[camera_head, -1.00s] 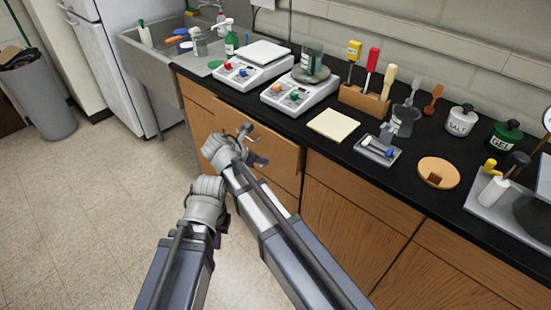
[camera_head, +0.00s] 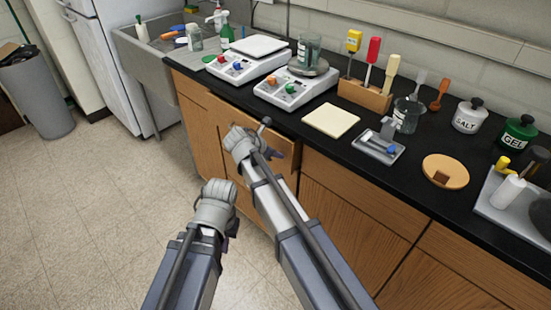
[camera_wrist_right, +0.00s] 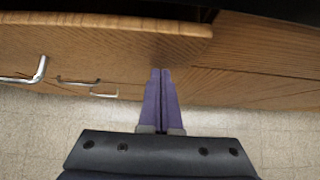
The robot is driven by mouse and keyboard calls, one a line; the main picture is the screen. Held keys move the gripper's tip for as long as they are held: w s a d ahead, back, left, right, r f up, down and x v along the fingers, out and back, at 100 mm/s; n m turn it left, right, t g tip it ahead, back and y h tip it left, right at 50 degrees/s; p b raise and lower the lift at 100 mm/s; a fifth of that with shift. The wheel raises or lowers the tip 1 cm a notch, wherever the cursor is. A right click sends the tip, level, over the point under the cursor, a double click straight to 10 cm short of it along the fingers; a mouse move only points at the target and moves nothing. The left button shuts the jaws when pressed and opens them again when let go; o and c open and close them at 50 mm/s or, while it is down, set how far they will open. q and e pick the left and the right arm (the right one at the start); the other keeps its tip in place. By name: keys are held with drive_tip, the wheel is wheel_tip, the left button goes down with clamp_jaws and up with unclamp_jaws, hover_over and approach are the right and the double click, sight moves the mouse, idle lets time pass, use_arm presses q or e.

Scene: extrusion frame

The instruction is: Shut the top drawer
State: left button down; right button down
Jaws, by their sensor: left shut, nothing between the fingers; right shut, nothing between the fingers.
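The top drawer's wooden front (camera_head: 284,132) is under the black counter. Its right end stands a little proud of the cabinet face. In the right wrist view the drawer front (camera_wrist_right: 110,38) spans the upper left, with a metal handle (camera_wrist_right: 28,74) on it. My right gripper (camera_head: 270,154) is at the drawer front, near its right end. In the wrist view its shut, empty fingers (camera_wrist_right: 160,72) point at the front's lower part; I cannot tell whether they touch. My left gripper (camera_head: 230,226) is shut and empty, low in front of the cabinet, apart from the drawer.
The black counter (camera_head: 300,160) above the drawer holds two scales, a notepad (camera_head: 331,120), a tool block (camera_head: 364,96) and jars. A lower handle (camera_wrist_right: 88,86) shows in the wrist view.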

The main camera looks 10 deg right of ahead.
sight(283, 146)
idle(0.3)
drive_tip(key=w+d, duration=0.1)
drive_tip(key=d, duration=0.1)
drive_tip(key=w+d, duration=0.1)
drive_tip(key=shift+w+d, duration=0.35)
drive_tip(key=shift+w, duration=0.05)
use_arm(q)
drive_tip(key=shift+s+a, duration=0.1)
drive_tip(key=shift+a, duration=0.05)
use_arm(e)
drive_tip(key=shift+r, duration=0.1)
